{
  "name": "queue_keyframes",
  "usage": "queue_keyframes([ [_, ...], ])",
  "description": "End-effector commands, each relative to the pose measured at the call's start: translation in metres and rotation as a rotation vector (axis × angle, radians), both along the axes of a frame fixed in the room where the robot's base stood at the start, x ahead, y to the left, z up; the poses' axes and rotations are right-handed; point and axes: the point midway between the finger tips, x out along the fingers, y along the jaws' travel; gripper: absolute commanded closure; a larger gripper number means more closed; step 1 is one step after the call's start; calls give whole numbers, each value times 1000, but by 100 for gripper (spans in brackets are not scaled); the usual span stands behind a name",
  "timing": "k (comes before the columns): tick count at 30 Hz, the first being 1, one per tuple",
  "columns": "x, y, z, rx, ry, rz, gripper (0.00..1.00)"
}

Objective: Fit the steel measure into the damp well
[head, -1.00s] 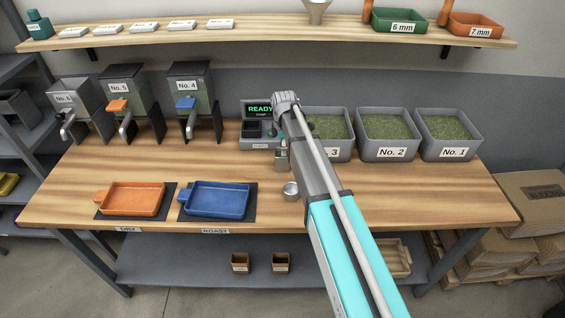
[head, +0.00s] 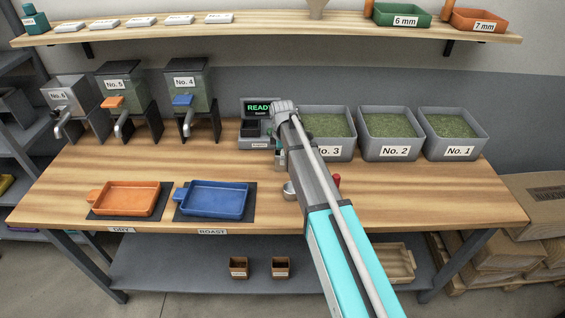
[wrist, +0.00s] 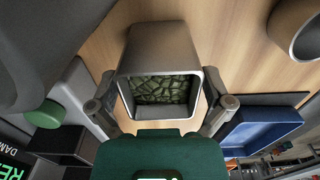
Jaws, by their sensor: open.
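The steel measure (wrist: 160,52), a square grey cup with green beans inside, stands between the two fingers of my gripper (wrist: 162,106) in the wrist view. The fingers are open, one on each side of it; I cannot tell whether either touches. In the head view my arm hides most of the gripper and measure. The damp meter (head: 255,108) with its lit READY screen stands just left of my wrist. Its dark square block (wrist: 68,146), probably the damp well, lies left of the measure in the wrist view, beside a green knob (wrist: 45,114).
A round metal cup (head: 289,189) stands in front of the meter. Bin No. 3 (head: 334,152) is close right of my arm. A blue tray (head: 214,200) and an orange tray (head: 124,199) lie at the front left. Bare wood lies between the meter and trays.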

Motion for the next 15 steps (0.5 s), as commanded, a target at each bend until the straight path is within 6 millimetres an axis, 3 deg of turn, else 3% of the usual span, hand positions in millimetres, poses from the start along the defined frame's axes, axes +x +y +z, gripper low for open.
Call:
queue_keyframes([
  [12, 0, 0, 0, 0, 0, 0, 0],
  [15, 0, 0, 0, 0, 0, 0, 17],
])
